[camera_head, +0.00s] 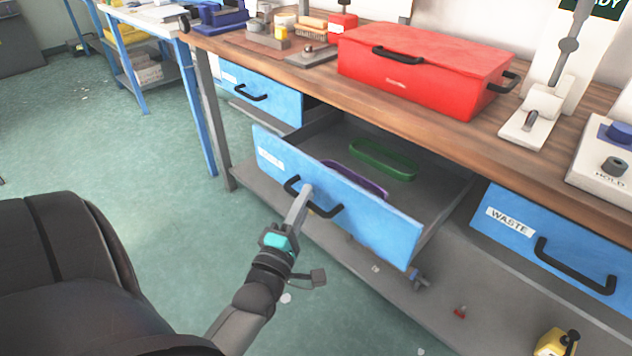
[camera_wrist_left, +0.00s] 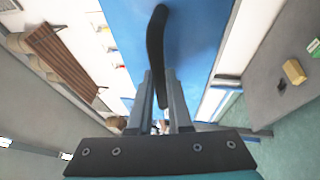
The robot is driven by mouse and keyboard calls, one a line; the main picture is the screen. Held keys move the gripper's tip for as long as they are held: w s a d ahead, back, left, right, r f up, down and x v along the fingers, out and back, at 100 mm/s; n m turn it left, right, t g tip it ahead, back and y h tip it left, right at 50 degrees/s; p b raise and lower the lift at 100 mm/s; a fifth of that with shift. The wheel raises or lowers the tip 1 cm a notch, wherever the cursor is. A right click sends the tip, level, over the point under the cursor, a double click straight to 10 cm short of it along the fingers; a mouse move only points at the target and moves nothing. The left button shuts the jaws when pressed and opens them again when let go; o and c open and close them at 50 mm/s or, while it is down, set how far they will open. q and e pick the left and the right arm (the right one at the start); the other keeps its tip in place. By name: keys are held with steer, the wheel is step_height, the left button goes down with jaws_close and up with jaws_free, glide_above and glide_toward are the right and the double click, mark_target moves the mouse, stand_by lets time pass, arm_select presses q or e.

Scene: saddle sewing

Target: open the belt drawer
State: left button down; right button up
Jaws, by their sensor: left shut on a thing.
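The belt drawer (camera_head: 375,223) is a blue-fronted drawer in the middle of the bench, pulled well out. Inside it lie a green belt loop (camera_head: 383,160) and a purple belt loop (camera_head: 352,180). Its front carries a white label, too blurred to read, and a black handle (camera_head: 328,211). My left gripper (camera_head: 303,200) is shut on this handle, near its middle. In the left wrist view the two fingers sit on either side of the black handle (camera_wrist_left: 156,50), against the blue front (camera_wrist_left: 195,35). My right gripper is not in view.
A blue drawer (camera_head: 275,97) at the left and the WASTE drawer (camera_head: 508,242) at the right are closed. A red toolbox (camera_head: 425,65) stands on the wooden benchtop. A grey lower shelf (camera_head: 400,300) with small items runs below. The green floor at left is mostly clear.

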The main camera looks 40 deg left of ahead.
arm_select(q)
steer(key=shift+s+a+p, duration=0.15)
steer(key=shift+s+p, duration=0.3)
steer(key=shift+s, duration=1.2)
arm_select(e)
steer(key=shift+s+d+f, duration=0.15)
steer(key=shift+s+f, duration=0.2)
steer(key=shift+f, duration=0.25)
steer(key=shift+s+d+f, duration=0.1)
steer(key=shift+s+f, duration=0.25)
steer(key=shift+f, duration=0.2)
arm_select(q)
steer(key=c, duration=0.8)
jaws_free()
steer(key=shift+c, duration=0.2)
steer(key=p+v, duration=0.2)
steer(key=v, duration=1.3)
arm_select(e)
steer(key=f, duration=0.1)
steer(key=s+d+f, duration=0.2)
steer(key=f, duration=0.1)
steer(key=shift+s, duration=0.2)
